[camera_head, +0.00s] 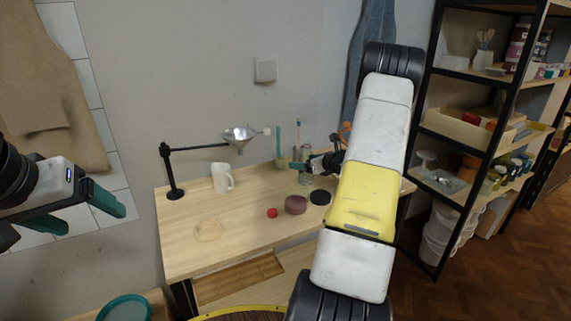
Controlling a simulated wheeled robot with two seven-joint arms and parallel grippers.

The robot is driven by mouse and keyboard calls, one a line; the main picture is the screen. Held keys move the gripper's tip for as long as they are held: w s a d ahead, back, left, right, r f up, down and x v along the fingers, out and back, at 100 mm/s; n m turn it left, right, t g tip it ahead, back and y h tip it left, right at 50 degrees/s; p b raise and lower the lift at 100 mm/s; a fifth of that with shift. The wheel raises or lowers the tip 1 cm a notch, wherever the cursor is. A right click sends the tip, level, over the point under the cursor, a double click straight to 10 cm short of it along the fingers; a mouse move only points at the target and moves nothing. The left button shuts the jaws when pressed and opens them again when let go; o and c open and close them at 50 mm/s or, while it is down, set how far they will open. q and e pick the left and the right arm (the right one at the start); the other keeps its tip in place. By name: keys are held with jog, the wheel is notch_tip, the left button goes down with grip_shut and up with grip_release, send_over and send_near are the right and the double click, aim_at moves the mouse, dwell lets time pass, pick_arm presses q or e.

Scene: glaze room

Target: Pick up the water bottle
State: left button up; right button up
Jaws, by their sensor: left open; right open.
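A clear bottle (305,178), likely the water bottle, stands upright toward the back of the wooden table. My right gripper (300,164) is open at the bottle's upper part, partly covering it; I cannot tell whether the fingers touch it or are around it. My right arm crosses the view and hides the table's right part. My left gripper (84,212) is open and empty, with teal fingertips, left of the table and far from the bottle.
The table (190,245) holds a white mug (222,178), a funnel (239,137) on a black stand, a red ball (272,213), a mauve lump (296,205) and a black disc (320,198). A loaded shelf (440,133) stands right. The table's front left is mostly clear.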

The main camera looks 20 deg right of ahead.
aim_at(303, 153)
jog(key=shift+x, duration=1.05)
jog(key=c, duration=1.7)
jog(key=shift+r, duration=0.2)
jog(key=shift+r, duration=1.5)
jog(key=shift+s+d+r, duration=0.1)
jog(key=shift+s+r, duration=0.05)
jog(key=shift+s, duration=0.1)
jog(key=s, duration=0.5)
jog(key=s+d+r, duration=0.1)
jog(key=s, duration=0.9)
jog(key=shift+s+d+r, duration=0.2)
jog(key=shift+d, duration=0.05)
